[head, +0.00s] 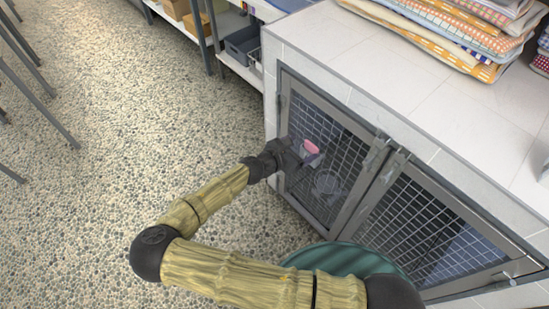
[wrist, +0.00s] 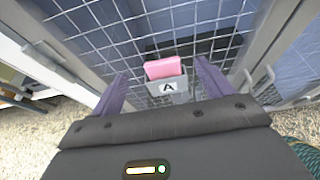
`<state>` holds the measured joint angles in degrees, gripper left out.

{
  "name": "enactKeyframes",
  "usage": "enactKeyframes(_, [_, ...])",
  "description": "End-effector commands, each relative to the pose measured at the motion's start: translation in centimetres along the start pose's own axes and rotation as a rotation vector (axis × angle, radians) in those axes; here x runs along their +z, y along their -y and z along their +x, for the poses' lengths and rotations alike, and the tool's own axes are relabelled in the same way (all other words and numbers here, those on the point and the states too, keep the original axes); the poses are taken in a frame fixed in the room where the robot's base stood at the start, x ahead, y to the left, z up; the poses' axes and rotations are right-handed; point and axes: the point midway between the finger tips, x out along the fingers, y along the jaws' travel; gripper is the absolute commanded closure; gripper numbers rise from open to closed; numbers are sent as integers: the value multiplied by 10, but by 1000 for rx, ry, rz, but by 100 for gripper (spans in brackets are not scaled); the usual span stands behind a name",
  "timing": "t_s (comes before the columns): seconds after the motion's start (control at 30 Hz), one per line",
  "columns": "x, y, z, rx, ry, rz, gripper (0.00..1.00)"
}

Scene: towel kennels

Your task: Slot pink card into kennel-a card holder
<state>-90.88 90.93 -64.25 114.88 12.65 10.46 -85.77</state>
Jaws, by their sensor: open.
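The pink card (wrist: 163,68) stands in the grey card holder marked A (wrist: 169,89), with its upper part showing above the holder. The holder is on the wire mesh door of the left kennel (head: 330,142). In the head view the pink card (head: 311,147) shows just beyond my gripper (head: 298,155). In the wrist view my gripper (wrist: 163,90) is open, with one purple finger on each side of the card and holder. The fingers look apart from both. The card's lower part is hidden by the holder.
A second mesh door (head: 430,225) is to the right. Folded towels (head: 460,30) lie on the tiled top (head: 400,70). A shelf with a grey bin (head: 241,45) stands behind. The pebbled floor (head: 130,120) to the left is mostly clear, with metal legs at its far left.

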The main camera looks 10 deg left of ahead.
Motion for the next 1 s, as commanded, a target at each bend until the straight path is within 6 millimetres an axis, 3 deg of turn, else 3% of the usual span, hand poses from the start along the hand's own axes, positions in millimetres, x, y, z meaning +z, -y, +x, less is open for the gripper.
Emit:
enactKeyframes(0.4, [0, -1, -87, 5, -2, -1, 21])
enactKeyframes(0.6, [0, -1, -120, 3, -1, -1, 21])
enactKeyframes(1.0, [0, 0, -131, 0, 0, -1, 21])
